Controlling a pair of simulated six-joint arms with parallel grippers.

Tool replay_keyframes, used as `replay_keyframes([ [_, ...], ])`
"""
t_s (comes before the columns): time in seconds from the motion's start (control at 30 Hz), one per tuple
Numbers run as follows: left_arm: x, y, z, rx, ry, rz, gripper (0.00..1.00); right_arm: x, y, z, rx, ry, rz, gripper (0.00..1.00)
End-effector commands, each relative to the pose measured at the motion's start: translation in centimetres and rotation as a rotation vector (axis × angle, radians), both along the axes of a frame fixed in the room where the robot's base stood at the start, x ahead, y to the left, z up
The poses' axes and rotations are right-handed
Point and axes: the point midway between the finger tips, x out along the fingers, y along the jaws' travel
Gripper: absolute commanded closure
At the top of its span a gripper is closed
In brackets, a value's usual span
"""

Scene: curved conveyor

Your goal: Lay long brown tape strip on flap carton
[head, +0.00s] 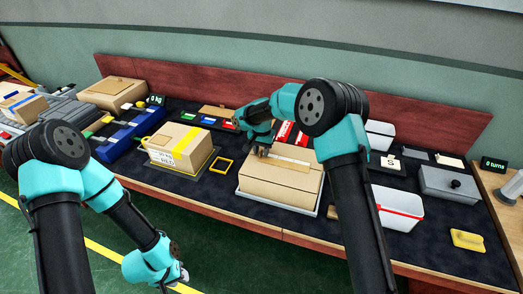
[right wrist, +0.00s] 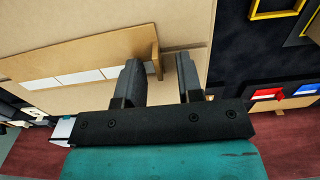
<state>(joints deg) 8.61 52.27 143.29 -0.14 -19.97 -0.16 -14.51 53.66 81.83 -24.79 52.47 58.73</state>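The flap carton (head: 281,183) is a wide brown box in the middle of the bench. A long brown strip (right wrist: 75,63) with an upright tab (right wrist: 155,52) at one end lies along the carton's top; white segments show beside it. In the head view the strip (head: 288,162) is near the carton's back edge. My right gripper (right wrist: 158,62) is over the carton, its two fingers apart with the tab between them; I see gaps beside the tab. My left gripper (head: 181,279) hangs low in front of the bench, away from the carton; its fingers are too small to judge.
A carton with yellow tape (head: 181,146) stands to the left, with a small yellow frame (head: 221,165) between it and the flap carton. White bins (head: 399,210) and a grey box (head: 452,184) stand to the right. A yellow block (head: 467,240) lies at the front right.

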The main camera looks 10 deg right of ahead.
Motion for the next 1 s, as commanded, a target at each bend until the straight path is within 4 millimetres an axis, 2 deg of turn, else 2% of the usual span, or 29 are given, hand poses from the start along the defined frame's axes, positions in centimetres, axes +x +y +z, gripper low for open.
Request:
replay_keyframes([
  [0.2, 0.0, 0.0, 0.0, 0.0, 0.0, 0.0, 0.65, 0.0, 0.0, 0.3, 0.0, -0.001, 0.0, 0.66],
  [0.37, 0.0, 0.0, 0.0, 0.0, 0.0, 0.0, 0.65, 0.1, 0.0, 1.6, 0.001, -0.004, -0.001, 0.66],
  [0.57, 0.0, 0.0, 0.0, 0.0, 0.0, 0.0, 0.65, 0.1, 0.0, 4.8, 0.0, -0.004, -0.001, 0.66],
  [1.0, 0.0, 0.0, 0.0, 0.0, 0.0, 0.0, 0.65, 0.1, 0.0, 13.3, 0.002, -0.003, 0.0, 0.66],
])
